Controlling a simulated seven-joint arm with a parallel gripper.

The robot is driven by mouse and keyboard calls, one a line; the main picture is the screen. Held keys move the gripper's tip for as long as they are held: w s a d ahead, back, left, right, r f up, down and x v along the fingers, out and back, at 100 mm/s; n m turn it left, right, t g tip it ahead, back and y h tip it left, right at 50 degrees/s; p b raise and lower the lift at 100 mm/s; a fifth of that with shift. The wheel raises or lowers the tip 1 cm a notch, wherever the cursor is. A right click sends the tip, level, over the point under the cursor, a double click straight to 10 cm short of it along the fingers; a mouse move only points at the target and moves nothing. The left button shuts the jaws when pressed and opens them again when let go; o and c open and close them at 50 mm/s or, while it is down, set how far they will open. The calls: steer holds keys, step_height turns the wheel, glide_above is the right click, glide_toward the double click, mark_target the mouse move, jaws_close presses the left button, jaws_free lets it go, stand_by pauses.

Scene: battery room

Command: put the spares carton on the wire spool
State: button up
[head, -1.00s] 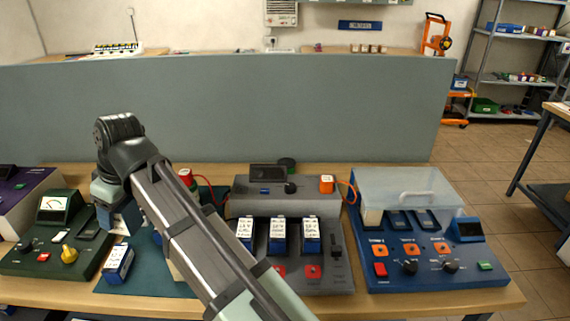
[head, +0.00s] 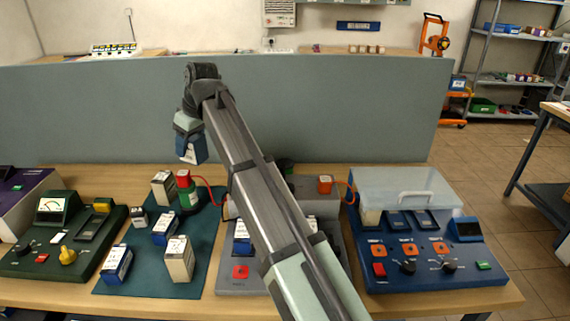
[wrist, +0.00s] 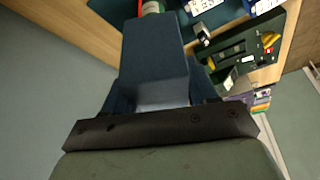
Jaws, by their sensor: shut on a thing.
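My gripper (head: 187,128) is shut on a dark blue box (head: 193,151), raised above the table near the grey partition. The box fills the middle of the wrist view (wrist: 153,50); whether it is the spares carton I cannot tell from its markings. A green cylinder with a white band (head: 189,199) stands on the mat below the held box, under a red connector (head: 183,178). It shows at the top of the wrist view (wrist: 152,7).
The green mat (head: 138,284) holds cream cartons (head: 178,259) and blue batteries (head: 116,263). A green meter panel (head: 40,257) stands left. The grey device (head: 302,185) and blue covered panel (head: 437,270) stand right. The partition (head: 330,110) rises behind.

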steer(key=w+d+m, duration=0.2)
steer(key=w+d, duration=1)
steer(key=w, duration=0.2)
steer(key=m+t+h, duration=0.1)
steer(key=m, duration=0.1)
glide_above(284, 162)
step_height(284, 162, down, 5)
steer(key=shift+w+f, duration=0.1)
steer(key=shift+f, duration=5.2)
steer(key=shift+f, duration=0.15)
steer(key=o, duration=1.2)
steer(key=v, duration=1.2)
